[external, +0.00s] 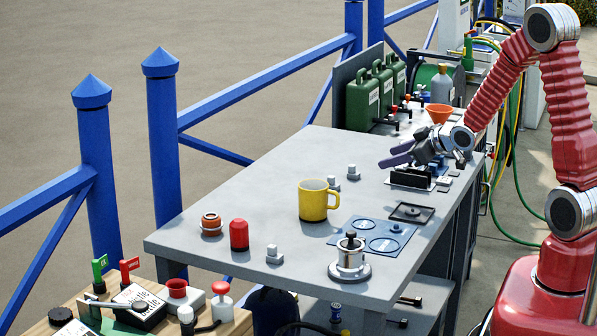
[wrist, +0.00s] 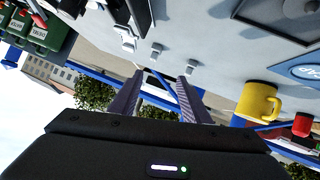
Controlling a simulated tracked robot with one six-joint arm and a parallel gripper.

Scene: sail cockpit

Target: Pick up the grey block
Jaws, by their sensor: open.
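Several small light grey blocks with raised tops lie on the grey table (external: 225,240). One grey block (external: 352,172) and another grey block (external: 333,183) are close together behind the yellow mug; a third grey block (external: 274,255) is near the front. I cannot tell which one the task means. My gripper (external: 389,156) is open and empty above the far right part of the table, apart from the blocks and to the right of the back pair. In the wrist view, its two purple fingers (wrist: 160,78) are spread, with small grey blocks (wrist: 157,52) beyond them.
The yellow mug (external: 313,201), red cylinder (external: 239,235), orange-topped jar (external: 211,225) and metal pot-like fitting (external: 349,262) stand on the table. A black holder (external: 411,178) is below my gripper. Green canisters (external: 362,101) stand at the back. The table's left middle is clear.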

